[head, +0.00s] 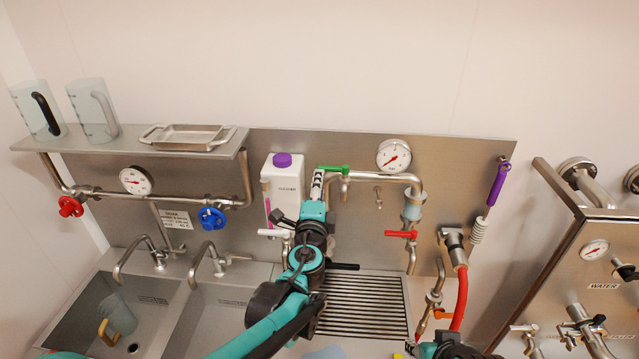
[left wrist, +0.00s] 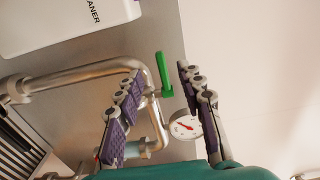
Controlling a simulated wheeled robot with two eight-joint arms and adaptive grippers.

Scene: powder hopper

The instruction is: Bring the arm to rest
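My left arm reaches up from the bottom of the head view. Its gripper (head: 319,176) is in front of the steel back panel, by the green-handled valve (head: 334,168). In the left wrist view its two purple-padded fingers (left wrist: 158,74) are spread apart with nothing held between them. The green handle (left wrist: 164,76) shows beyond the gap between the fingertips; I cannot tell any contact. Part of my right arm (head: 455,348) shows at the bottom edge, right of centre. The state of its gripper (head: 411,348) is not clear.
A white cleaner bottle (head: 283,190) with a purple cap stands left of the left gripper. A pressure gauge (head: 394,155), a red lever (head: 401,234) and a red hose (head: 461,298) are to the right. Sinks with taps are at left; a grated drainboard (head: 365,305) lies below.

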